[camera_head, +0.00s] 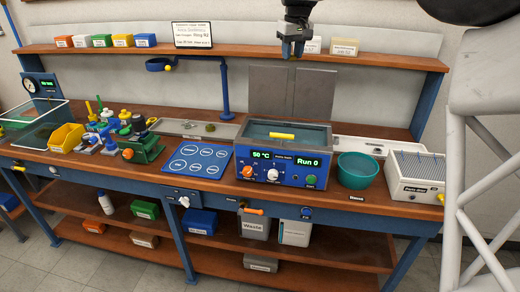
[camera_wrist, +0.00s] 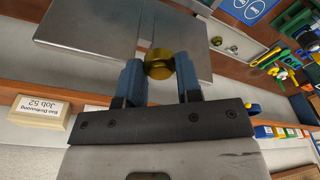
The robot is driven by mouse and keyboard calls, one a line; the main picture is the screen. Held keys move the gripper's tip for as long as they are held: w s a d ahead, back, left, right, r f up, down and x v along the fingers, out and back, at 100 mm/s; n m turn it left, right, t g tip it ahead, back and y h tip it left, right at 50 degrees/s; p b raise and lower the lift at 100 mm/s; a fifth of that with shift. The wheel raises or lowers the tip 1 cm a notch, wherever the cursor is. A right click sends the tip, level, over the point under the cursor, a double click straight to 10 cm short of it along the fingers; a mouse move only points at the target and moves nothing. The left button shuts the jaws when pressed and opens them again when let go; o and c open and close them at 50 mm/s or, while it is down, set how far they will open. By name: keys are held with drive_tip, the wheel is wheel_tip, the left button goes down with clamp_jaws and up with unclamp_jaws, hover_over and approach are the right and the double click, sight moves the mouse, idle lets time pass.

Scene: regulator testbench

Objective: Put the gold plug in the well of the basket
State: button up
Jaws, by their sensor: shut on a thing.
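My gripper (camera_head: 292,48) is high above the blue bath unit (camera_head: 285,176), level with the back shelf. In the wrist view my gripper (camera_wrist: 159,75) is shut on the gold plug (camera_wrist: 158,63), a round gold piece between its blue fingers. The plug cannot be made out in the head view. The bath unit reads 50 °C and "Run 0", and its top is open. A yellow bar (camera_head: 282,136), perhaps a basket handle, shows in the opening. The basket's well is not visible.
Raised grey lid panels (camera_head: 285,92) stand behind the bath. A teal bowl (camera_head: 358,169) and a white parts box (camera_head: 413,178) are to its right. A blue mat (camera_head: 198,160) and a blue post (camera_head: 226,90) are to its left. Small bins (camera_head: 103,40) line the shelf.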

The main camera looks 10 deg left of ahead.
drive_tip(key=w+d+f+m, duration=0.1)
drive_tip(key=d+f+m, duration=0.1)
drive_tip(key=d+f, duration=0.65)
drive_tip(key=w+d+f+m, duration=0.15)
drive_tip(key=d+f, duration=0.45)
drive_tip(key=d, duration=0.6)
drive_tip(key=w+d+f+m, duration=0.1)
drive_tip(key=d+f+m, duration=0.2)
drive_tip(key=d+f, duration=0.6)
drive_tip(key=s+a+n, duration=0.3)
drive_tip(key=a+n, duration=0.2)
drive_tip(key=a, duration=0.7)
drive_tip(key=s+a+r+n, duration=0.1)
drive_tip(key=a+n, duration=0.4)
drive_tip(key=a, duration=0.8)
drive_tip(key=s+a+r+n+g, duration=0.1)
drive_tip(key=s+a+n, duration=0.3)
drive_tip(key=a, duration=0.9)
drive_tip(key=shift+s+a+n+y, duration=0.2)
drive_tip(key=shift+s+n+y, duration=0.15)
drive_tip(key=shift+n, duration=0.7)
drive_tip(key=shift+r, duration=0.1)
drive_tip(key=shift+f, duration=3.15)
drive_tip(key=shift+f, duration=1.85)
